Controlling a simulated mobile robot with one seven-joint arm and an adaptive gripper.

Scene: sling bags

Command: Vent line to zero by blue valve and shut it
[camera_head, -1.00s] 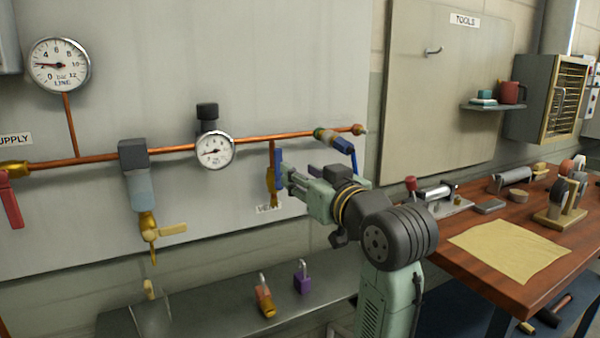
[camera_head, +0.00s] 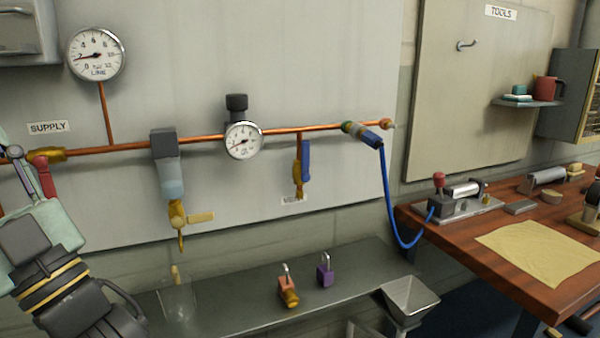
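The blue valve handle (camera_head: 306,160) hangs down, roughly parallel to the brass vent valve body (camera_head: 298,175) beneath the copper pipe. The line gauge (camera_head: 96,54) at upper left has its needle pointing left, near the low numbers; the exact reading is too small to tell. A smaller gauge (camera_head: 243,140) sits on the pipe. My gripper (camera_head: 27,172) is at the far left edge, beside the red supply valve handle (camera_head: 44,176) and far from the blue handle. Its fingers are partly hidden, and I cannot tell whether it touches the red handle.
A blue hose (camera_head: 390,215) runs from the pipe's right end to a device on the wooden bench (camera_head: 465,252). An orange padlock (camera_head: 288,287) and a purple padlock (camera_head: 325,271) are on the grey shelf (camera_head: 240,300). A metal funnel (camera_head: 409,298) stands at its right.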

